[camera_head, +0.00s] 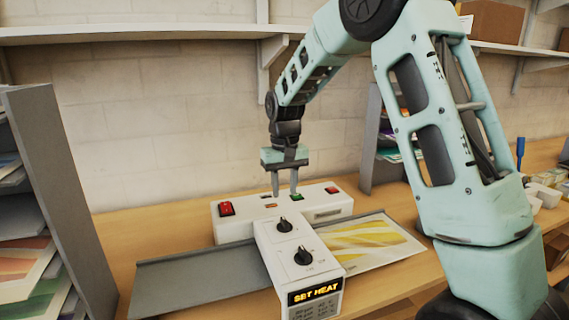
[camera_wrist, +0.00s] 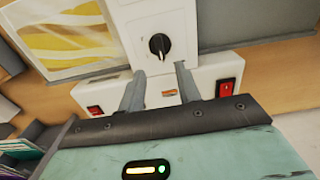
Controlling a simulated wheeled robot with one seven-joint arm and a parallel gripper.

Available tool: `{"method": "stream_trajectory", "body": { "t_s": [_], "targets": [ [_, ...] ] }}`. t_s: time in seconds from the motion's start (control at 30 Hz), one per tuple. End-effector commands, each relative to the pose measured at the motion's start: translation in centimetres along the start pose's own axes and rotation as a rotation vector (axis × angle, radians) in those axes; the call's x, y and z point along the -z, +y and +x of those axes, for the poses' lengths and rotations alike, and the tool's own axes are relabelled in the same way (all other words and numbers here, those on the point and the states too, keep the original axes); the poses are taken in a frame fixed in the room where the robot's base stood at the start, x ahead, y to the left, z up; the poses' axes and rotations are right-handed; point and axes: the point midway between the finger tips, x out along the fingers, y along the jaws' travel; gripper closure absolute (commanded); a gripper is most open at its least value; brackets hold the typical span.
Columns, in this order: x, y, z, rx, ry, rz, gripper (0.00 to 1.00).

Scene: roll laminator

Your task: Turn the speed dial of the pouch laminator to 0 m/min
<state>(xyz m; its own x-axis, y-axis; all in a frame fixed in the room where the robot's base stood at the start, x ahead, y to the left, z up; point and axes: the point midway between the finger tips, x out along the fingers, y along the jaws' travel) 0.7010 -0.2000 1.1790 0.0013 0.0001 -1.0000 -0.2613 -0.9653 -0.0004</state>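The white pouch laminator (camera_head: 236,229) stands on the wooden table with a front arm carrying two black dials. The rear dial (camera_head: 284,225) and the front dial (camera_head: 303,256) both show in the head view; their markings are too small to read. One dial shows in the wrist view (camera_wrist: 159,45), its pointer roughly along the machine's front arm. A lit display (camera_head: 315,292) reads "SET HEAT". My gripper (camera_head: 285,195) is open and empty, pointing down above the rear body of the laminator, behind the dials. In the wrist view its fingers (camera_wrist: 158,84) are apart.
Red switches sit at the left (camera_head: 227,209) and right (camera_head: 332,190) of the laminator. A grey tray (camera_head: 195,284) extends left, and a yellow-patterned sheet (camera_head: 365,243) lies right. Grey paper racks stand at the left (camera_head: 55,190) and behind right (camera_head: 371,140). A shelf (camera_head: 150,33) runs above.

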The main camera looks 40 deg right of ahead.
Motion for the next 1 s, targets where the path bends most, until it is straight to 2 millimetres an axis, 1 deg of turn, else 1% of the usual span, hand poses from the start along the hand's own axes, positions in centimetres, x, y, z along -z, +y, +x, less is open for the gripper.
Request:
{"method": "stream_trajectory", "body": {
  "t_s": [0.03, 0.1, 0.2, 0.3, 0.4, 0.5, 0.6, 1.0],
  "targets": [
    [0.1, 0.0, -1.1, 0.001, 0.007, 0.000, 0.66],
    [0.1, 0.0, -2.7, 0.001, 0.007, 0.000, 0.66],
    [0.1, 0.0, -4.8, 0.000, 0.006, 0.000, 0.66],
    [0.1, 0.0, -6.4, 0.000, 0.004, 0.000, 0.66],
    [0.1, 0.0, -7.5, 0.000, 0.003, -0.001, 0.66],
    [0.0, 0.0, -8.2, 0.000, 0.001, -0.001, 0.66],
    [0.0, 0.0, -8.4, 0.000, 0.001, -0.001, 0.66],
    [0.0, 0.0, -8.4, 0.000, 0.000, -0.001, 0.66]
  ]
}}
